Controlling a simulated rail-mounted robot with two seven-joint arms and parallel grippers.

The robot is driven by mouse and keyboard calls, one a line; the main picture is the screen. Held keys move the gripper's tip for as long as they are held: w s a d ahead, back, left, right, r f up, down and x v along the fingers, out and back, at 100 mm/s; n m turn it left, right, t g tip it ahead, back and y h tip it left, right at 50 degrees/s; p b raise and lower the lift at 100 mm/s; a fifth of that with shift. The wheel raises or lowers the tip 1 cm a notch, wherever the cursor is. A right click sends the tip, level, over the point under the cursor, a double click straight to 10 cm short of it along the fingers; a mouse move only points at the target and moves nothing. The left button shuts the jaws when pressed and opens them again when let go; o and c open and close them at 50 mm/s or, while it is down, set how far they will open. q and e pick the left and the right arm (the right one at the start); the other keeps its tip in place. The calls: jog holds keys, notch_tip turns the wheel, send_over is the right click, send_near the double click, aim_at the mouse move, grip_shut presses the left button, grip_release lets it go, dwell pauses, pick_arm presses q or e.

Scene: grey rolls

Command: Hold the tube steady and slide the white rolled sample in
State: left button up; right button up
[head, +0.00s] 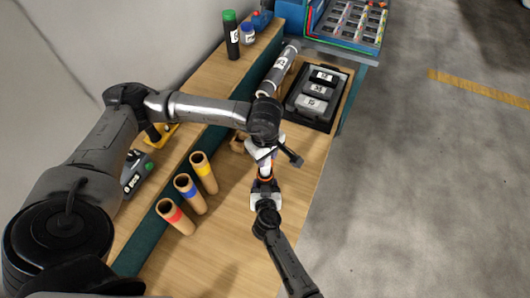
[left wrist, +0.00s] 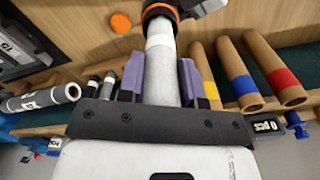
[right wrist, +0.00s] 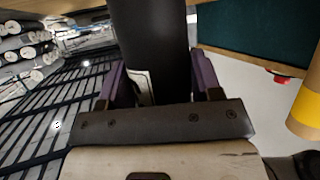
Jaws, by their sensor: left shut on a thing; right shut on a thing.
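The white rolled sample (left wrist: 162,65) is a pale grey roll with a white band near its far end. My left gripper (left wrist: 160,82) is shut around it. The tube (right wrist: 150,45) is black, with an orange rim (left wrist: 160,9) facing the roll. My right gripper (right wrist: 158,85) is shut on the tube. In the head view, my left gripper (head: 264,154) is above my right gripper (head: 267,198), with roll and tube roughly in line between them. The roll's banded end meets the orange rim and appears to enter it; how deep is hidden.
Three cardboard tubes with red (head: 174,216), blue (head: 189,193) and yellow (head: 204,172) bands stand at left. A labelled grey roll (head: 279,70) lies beside a black tray (head: 290,105). An orange disc (left wrist: 121,22) lies on the wooden bench. The bench's front right is clear.

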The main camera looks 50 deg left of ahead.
pick_arm(q)
jog(key=shift+f, duration=1.65)
jog(key=o, duration=1)
notch_tip(320, 180, up, 12)
dwell(0.3)
pick_arm(e)
jog(key=o, duration=1)
jog(key=shift+o, duration=0.2)
